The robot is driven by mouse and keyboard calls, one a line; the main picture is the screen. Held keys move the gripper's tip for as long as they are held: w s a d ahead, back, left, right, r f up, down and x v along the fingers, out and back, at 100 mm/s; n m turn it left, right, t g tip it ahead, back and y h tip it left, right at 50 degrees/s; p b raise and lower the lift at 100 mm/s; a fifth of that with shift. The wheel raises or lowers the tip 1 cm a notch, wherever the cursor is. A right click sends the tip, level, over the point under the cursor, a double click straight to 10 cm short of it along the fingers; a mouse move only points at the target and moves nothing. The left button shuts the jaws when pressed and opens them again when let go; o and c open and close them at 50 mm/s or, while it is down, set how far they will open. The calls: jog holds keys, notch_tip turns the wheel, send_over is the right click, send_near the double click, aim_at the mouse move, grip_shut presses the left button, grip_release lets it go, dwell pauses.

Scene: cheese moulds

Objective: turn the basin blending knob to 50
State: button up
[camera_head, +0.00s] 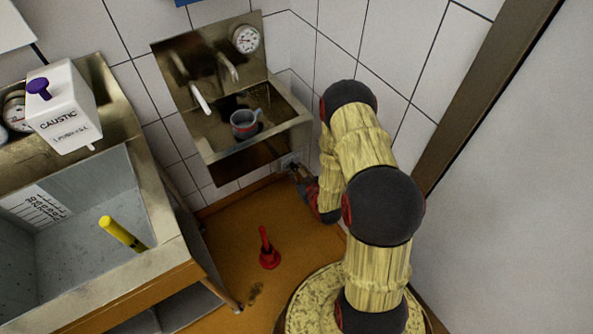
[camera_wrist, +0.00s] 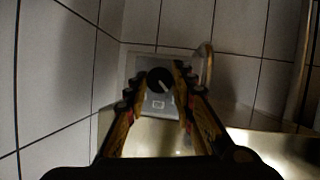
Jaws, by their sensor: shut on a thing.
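The blending knob (camera_wrist: 157,76) is a round black knob with a pale pointer line, on a grey plate (camera_wrist: 142,63) with a small mark below it. The pointer slants to the lower right; no scale numbers are legible. My gripper (camera_wrist: 155,82) has a finger at each side of the knob and is shut on it. In the head view my gripper (camera_head: 297,174) is at the wall plate (camera_head: 288,160), below the right front corner of the metal basin (camera_head: 290,122); the knob is hidden there. A round dial gauge (camera_head: 245,39) is on the basin's back panel; its reading is too small to tell.
A red object (camera_head: 267,249) stands on the orange floor.

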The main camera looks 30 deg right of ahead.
grip_shut()
jog(key=shift+m, duration=0.3)
jog(key=shift+d+r+m+y+p, duration=0.1)
jog(key=shift+m+y+p, duration=0.1)
jog(key=shift+m+y, duration=0.25)
jog(key=shift+d+m+y+p, duration=0.1)
jog(key=shift+m+y+p, duration=0.05)
jog(key=shift+m+y, duration=0.3)
jog(key=m+y+p, duration=0.1)
jog(key=m+y, duration=0.1)
jog(key=m, duration=0.1)
jog(key=shift+d+m+y, duration=0.15)
jog(key=shift+m+y, duration=0.15)
jog(key=shift+y, duration=0.1)
jog(key=m+y, duration=0.2)
jog(key=m, duration=0.1)
jog(key=shift+f, duration=0.25)
jog(key=m+t+y, duration=0.1)
jog(key=m, duration=0.2)
jog(key=shift+d, duration=0.1)
jog(key=shift+m+t+y, duration=0.3)
jog(key=shift+m, duration=0.1)
jog(key=o, duration=0.8)
grip_release()
